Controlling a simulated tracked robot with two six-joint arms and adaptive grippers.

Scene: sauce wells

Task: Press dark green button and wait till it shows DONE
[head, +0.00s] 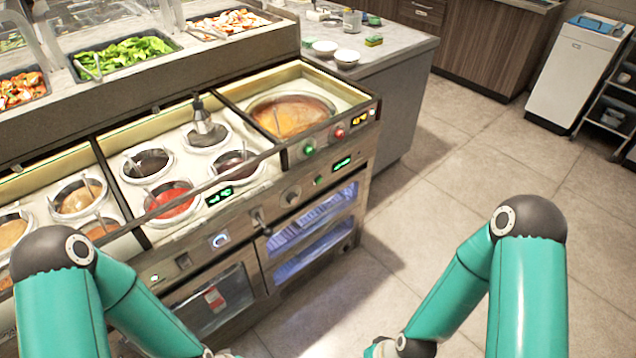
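A small green button (319,180) sits on the front panel of the sauce counter, left of a small display with green characters (343,163). A brighter green button (309,147) is higher up, beside a red button (339,133) and a display with yellow characters (360,119). The display text is too small to read with certainty. My two teal arms come in from the lower left and lower right. Both grippers are below the picture's edge, so their state is hidden. No part of my arms touches the buttons.
The counter (110,148) holds several round sauce wells and a large orange-brown pot (291,116). Tiled floor (430,215) to the right is clear. A white cabinet (574,75) stands far right.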

